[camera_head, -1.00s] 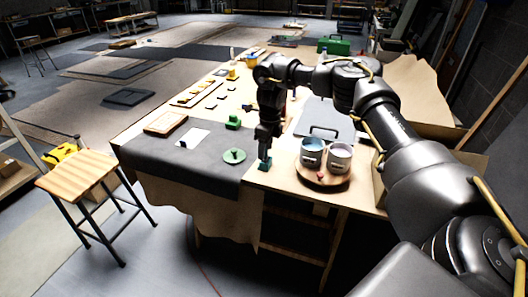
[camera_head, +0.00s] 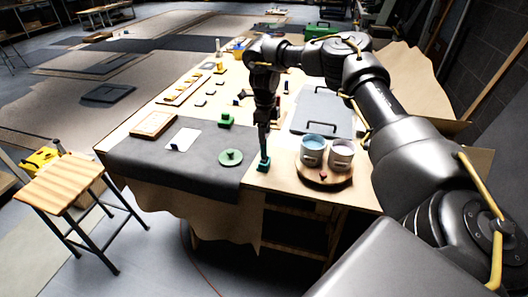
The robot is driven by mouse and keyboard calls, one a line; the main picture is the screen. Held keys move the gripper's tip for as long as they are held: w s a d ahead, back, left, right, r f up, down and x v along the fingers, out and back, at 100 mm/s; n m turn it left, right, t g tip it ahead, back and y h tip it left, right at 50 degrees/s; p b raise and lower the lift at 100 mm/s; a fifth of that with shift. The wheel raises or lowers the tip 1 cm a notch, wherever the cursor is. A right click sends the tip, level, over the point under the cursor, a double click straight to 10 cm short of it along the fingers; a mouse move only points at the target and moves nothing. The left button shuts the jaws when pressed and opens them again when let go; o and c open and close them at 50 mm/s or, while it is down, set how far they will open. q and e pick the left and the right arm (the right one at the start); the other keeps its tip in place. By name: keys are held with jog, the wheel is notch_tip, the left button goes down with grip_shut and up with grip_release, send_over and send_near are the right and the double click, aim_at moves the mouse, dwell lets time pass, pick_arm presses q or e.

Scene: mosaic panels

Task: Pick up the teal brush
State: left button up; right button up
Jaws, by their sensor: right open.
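The teal brush (camera_head: 263,164) is at the front edge of the table, just right of the grey mat. It is small in the picture, and its upper part is partly hidden by my right gripper. My right gripper (camera_head: 264,147) points down directly over the brush, with its fingertips at or around the brush's upper part. The jaws are open; whether they touch the brush I cannot tell. My left gripper is not in view.
A round wooden board (camera_head: 324,178) with a blue cup (camera_head: 313,156) and a pale cup (camera_head: 341,157) stands close right of the brush. A green disc (camera_head: 230,157) lies left on the grey mat (camera_head: 140,158). A wooden stool (camera_head: 60,186) stands left of the table.

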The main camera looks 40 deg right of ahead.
aim_at(264, 148)
jog(key=shift+w+f, duration=0.15)
jog(key=shift+f, duration=0.55)
jog(key=shift+w+f, duration=0.1)
jog(key=shift+f, duration=0.2)
jog(key=shift+d+f, duration=0.1)
jog(key=shift+f, duration=0.05)
jog(key=shift+s+f+p, duration=0.2)
jog(key=shift+s+p, duration=0.1)
jog(key=shift+p, duration=0.25)
jog(key=f+p, duration=0.1)
jog(key=f, duration=0.2)
jog(key=shift+a+f+p, duration=0.35)
jog(key=shift+p, duration=0.05)
jog(key=shift+f, duration=0.5)
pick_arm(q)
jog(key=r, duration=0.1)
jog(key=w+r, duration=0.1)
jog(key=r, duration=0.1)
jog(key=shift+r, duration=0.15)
